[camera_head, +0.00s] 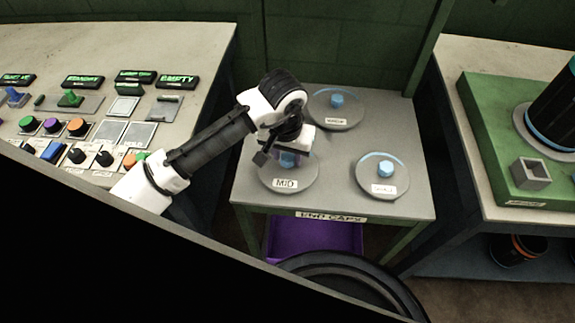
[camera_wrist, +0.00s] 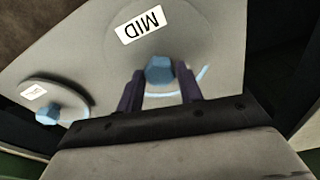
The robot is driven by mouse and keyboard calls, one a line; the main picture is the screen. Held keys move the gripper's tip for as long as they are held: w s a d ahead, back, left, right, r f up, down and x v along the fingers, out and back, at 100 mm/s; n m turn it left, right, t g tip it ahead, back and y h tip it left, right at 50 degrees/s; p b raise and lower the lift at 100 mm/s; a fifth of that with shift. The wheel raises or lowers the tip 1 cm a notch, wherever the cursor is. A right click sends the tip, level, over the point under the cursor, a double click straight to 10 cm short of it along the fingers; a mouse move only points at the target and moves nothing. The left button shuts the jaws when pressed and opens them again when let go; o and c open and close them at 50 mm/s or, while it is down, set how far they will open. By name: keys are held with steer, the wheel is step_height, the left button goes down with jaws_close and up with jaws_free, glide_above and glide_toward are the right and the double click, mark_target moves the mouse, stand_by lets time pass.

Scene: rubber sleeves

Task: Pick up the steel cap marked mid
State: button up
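The steel cap marked MID (camera_head: 283,178) is a grey disc with a blue knob, lying at the left front of the end-caps table. In the wrist view the same cap (camera_wrist: 185,35) fills the upper middle, with its blue knob (camera_wrist: 160,70) between my two dark fingers. My gripper (camera_wrist: 161,88) is over the knob, one finger on each side, with the fingers apart. I cannot tell whether they touch the knob. In the head view my gripper (camera_head: 284,154) hides part of the knob and the cap's far side.
Two similar caps lie on the table, one at the back (camera_head: 336,108) and one at the right (camera_head: 383,176). A control panel (camera_head: 100,110) stands left, a green platform with a dark cylinder (camera_head: 515,150) right. A purple bin (camera_head: 315,238) is below the table.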

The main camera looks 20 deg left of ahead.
jaws_close()
steer(key=shift+r, duration=0.1)
